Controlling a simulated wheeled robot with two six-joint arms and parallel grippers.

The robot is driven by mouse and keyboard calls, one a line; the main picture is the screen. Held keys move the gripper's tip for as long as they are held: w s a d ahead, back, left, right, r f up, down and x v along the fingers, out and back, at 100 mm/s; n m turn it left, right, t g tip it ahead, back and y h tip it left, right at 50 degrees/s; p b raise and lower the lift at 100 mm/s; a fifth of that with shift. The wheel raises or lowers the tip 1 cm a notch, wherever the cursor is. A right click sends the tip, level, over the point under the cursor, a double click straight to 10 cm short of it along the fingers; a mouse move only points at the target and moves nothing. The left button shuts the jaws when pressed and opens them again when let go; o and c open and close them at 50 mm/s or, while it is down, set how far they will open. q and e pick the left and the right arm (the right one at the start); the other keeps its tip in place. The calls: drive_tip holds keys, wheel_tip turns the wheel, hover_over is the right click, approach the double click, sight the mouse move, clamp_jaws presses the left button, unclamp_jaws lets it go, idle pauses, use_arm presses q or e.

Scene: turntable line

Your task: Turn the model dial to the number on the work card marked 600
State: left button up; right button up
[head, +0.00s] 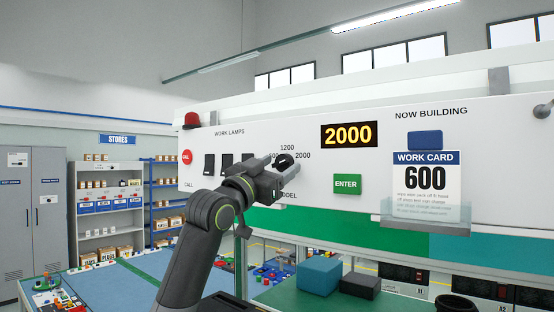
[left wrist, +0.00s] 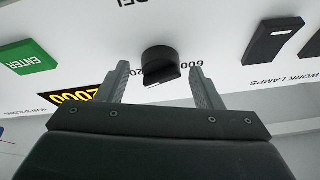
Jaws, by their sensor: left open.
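The black model dial (left wrist: 160,62) sits on the white panel between the fingertips of my left gripper (left wrist: 158,72) in the left wrist view. The gripper is open, with a gap on both sides of the dial. A pale mark shows on the dial's edge, and the printed 600 is beside it. In the head view my left gripper (head: 287,170) is at the panel and largely hides the dial; 1200 and 2000 are readable above it. The display (head: 348,135) reads 2000. The work card (head: 426,178) reads 600. My right gripper is not in view.
The green ENTER button (head: 347,184) is right of the dial. Dark work lamp switches (head: 227,163) and a red call button (head: 186,157) are to the left. A teal box (head: 320,274) and a dark box (head: 360,285) stand on the green bench below.

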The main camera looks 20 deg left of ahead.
use_arm(q)
drive_tip(key=shift+w, duration=0.1)
drive_tip(key=shift+c, duration=0.3)
drive_tip(key=c, duration=0.9)
